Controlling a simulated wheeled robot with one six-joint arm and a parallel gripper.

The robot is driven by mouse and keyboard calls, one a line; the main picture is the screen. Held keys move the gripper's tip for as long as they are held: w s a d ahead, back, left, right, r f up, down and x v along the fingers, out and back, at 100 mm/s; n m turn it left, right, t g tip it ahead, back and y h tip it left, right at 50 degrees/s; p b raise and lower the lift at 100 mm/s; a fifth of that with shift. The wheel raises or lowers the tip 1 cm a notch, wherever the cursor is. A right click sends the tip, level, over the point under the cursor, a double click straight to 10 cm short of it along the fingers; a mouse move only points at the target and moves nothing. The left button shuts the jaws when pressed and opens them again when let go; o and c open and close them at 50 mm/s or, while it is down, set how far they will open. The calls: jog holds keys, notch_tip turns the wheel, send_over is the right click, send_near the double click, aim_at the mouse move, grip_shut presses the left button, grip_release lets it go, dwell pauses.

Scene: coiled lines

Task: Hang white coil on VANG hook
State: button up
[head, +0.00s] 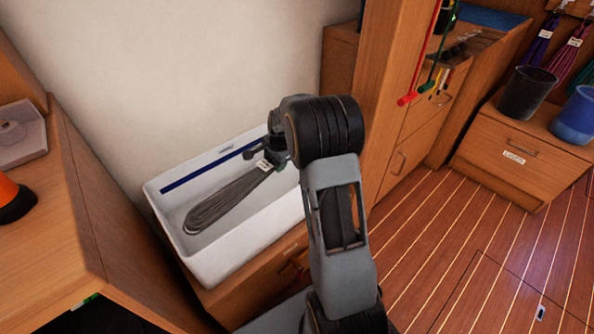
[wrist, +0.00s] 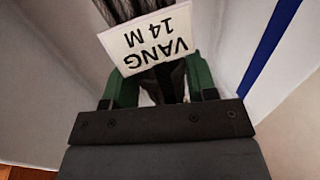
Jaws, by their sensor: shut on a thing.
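A grey coil of line (head: 232,202) is in or just over the white bin (head: 252,258), its loops slanting down to the left; I cannot tell whether it touches the bin floor. It looks grey, not white. My gripper (head: 277,158) is shut on the coil's upper end, beside its white tag (head: 265,166). In the wrist view the tag (wrist: 150,42) reads "VANG 14 M", upside down. There the green fingers of my gripper (wrist: 162,85) stand either side of the dark line (wrist: 128,10). No hook marked VANG can be made out.
Purple (head: 540,45) and pink (head: 568,52) coils hang at the upper right. A black bucket (head: 527,92) and a blue bucket (head: 575,115) stand on a wooden locker (head: 520,155). A wooden panel (head: 380,90) rises right of my arm. The striped floor (head: 455,235) is clear.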

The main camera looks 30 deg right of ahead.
jog(key=shift+f+b, duration=2)
jog(key=shift+f, duration=2.8)
jog(key=o, duration=1.3)
jog(key=shift+f+b, duration=0.25)
jog(key=shift+b, duration=0.1)
